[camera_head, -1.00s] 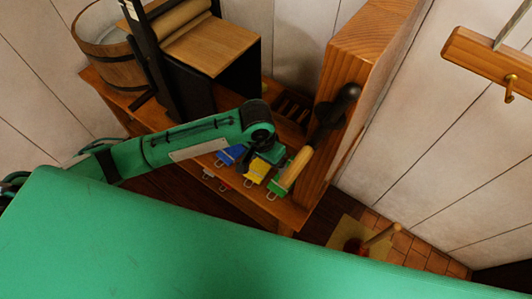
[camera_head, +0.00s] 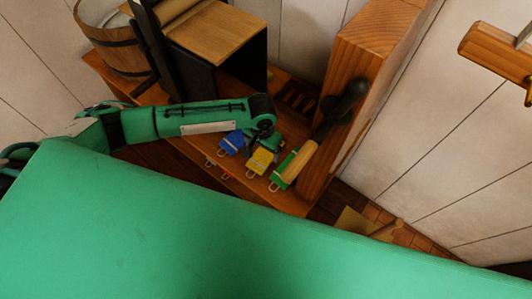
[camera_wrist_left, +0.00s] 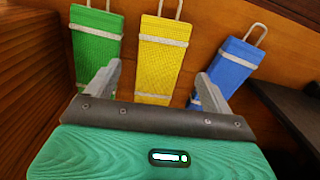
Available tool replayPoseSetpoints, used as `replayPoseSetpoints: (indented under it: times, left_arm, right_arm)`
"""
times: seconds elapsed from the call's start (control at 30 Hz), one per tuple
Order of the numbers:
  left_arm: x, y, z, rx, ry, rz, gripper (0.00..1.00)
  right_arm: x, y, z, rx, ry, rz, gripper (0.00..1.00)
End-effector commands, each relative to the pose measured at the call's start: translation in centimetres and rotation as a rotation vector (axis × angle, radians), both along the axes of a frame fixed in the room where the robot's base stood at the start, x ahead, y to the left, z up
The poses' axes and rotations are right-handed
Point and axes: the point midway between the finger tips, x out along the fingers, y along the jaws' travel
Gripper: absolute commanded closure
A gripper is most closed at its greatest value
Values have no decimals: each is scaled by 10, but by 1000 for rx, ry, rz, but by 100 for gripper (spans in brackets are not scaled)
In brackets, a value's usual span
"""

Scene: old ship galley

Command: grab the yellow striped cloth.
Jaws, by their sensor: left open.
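The yellow cloth (camera_head: 260,161) with a white stripe and a wire loop lies on the wooden shelf, between a blue cloth (camera_head: 232,142) and a green cloth (camera_head: 281,172). In the left wrist view the yellow cloth (camera_wrist_left: 158,62) is in the middle, the green cloth (camera_wrist_left: 96,42) left, the blue cloth (camera_wrist_left: 232,68) right. My left gripper (camera_wrist_left: 160,82) is open, its fingers on either side of the yellow cloth's near part. I cannot tell how far above it they are. In the head view my left wrist partly hides the gripper. My right gripper is not in view.
A tall wooden panel (camera_head: 361,45) with a dark-headed, wooden-handled tool (camera_head: 330,125) stands right of the cloths. A wooden bucket (camera_head: 112,42) and a dark-framed wooden-topped device (camera_head: 215,35) stand behind. Small red items (camera_head: 227,176) lie near the shelf's front edge.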

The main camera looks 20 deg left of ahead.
Motion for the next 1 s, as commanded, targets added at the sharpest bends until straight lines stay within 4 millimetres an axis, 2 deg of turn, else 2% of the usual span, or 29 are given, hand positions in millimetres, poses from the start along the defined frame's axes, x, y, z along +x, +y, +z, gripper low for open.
replayPoseSetpoints:
  times: [0.3,0.6,0.67,0.87,1.0]
  left_arm:
    - [6,-1,-43,2,2,-1,15]
    - [6,-1,-48,0,0,-1,15]
    - [6,-1,-48,0,0,-1,24]
    - [6,-1,-48,0,0,-1,64]
    - [6,-1,-48,0,-1,-1,64]
  right_arm:
    - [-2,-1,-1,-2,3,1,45]
    - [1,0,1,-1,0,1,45]
    - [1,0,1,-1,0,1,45]
    - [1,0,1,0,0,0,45]
    - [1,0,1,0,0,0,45]
